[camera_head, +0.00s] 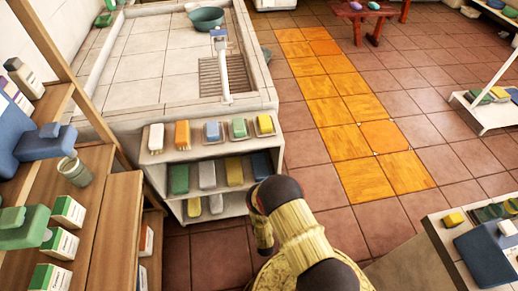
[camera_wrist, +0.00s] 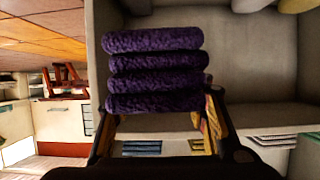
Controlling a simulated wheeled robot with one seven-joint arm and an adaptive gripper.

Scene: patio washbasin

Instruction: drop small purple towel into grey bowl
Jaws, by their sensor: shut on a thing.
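A purple folded towel (camera_wrist: 155,62), a thick stack of fuzzy layers, fills the upper middle of the wrist view. My gripper (camera_wrist: 158,122) is shut on it, with one finger at each side of its lower end. The towel is in front of a pale shelf compartment; I cannot tell whether it touches it. In the head view my arm hides the gripper and towel. A dark teal-grey bowl (camera_head: 206,19) stands on the tiled washbasin top at the back. No plainly grey bowl shows.
A low pale shelf (camera_head: 213,148) below the basin holds several coloured items. A tap (camera_head: 222,70) stands over a drain grate. A wooden rack (camera_head: 110,215) with boxes is at the left, a side table (camera_head: 437,225) at the lower right. The tiled floor (camera_head: 330,100) between is clear.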

